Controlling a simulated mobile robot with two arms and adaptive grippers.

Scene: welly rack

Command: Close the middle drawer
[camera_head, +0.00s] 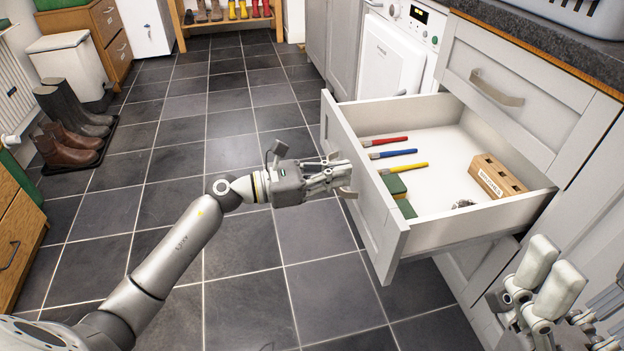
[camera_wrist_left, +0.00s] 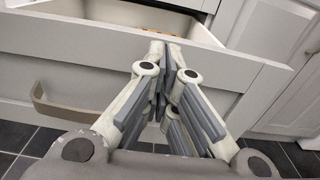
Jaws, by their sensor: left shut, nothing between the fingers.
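The middle drawer (camera_head: 395,232) is pulled well out of the grey cabinet, below a shut drawer (camera_head: 520,85). Its front also spans the left wrist view (camera_wrist_left: 60,42). The drawer's handle (camera_wrist_left: 62,105) is on its outer face, left of my fingers in that view. My left gripper (camera_head: 343,178) is shut and empty, at the outer face of the drawer front; whether it touches the panel I cannot tell. My right gripper (camera_head: 548,275) is at the lower right, in front of the cabinet, and its finger gap is unclear.
Boots (camera_head: 70,150) stand at left. The tiled floor (camera_head: 210,130) between is clear.

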